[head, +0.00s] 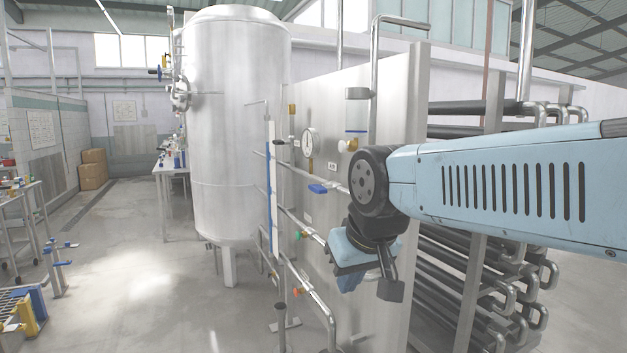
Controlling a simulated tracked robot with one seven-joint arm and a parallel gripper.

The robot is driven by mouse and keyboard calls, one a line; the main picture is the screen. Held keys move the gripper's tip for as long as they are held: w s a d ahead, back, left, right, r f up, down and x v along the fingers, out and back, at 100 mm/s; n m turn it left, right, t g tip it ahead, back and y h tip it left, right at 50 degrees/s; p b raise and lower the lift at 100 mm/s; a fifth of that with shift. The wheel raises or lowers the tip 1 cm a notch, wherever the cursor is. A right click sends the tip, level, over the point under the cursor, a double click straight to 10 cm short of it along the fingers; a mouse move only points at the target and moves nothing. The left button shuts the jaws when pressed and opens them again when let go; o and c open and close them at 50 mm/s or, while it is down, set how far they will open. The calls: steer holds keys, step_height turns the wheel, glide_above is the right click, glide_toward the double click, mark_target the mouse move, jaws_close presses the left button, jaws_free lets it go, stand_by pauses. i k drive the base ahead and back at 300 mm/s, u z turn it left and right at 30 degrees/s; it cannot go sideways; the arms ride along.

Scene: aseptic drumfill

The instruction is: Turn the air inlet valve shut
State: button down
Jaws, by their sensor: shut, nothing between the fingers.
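A blue lever handle (318,188) sits on a horizontal pipe across the pale panel (340,90), below a small label (332,166) too small to read surely. The lever lies roughly along the pipe. I cannot tell for certain that this is the air inlet valve. A pressure gauge (309,142) is above it, and a pale valve knob (348,145) is to the upper right. My gripper (391,290) hangs low in front of the panel's right part, shut and empty. It is to the right of and below the blue lever, apart from it in the picture.
Lower pipes carry a green-handled fitting (306,233) and an orange one (297,292). A large steel tank (235,120) stands left of the panel. Dark pipe racks (510,250) fill the right side. The floor (130,270) at left centre is clear.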

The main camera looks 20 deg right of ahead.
mark_target(319, 189)
steer(key=i, duration=0.85)
steer(key=u, duration=0.05)
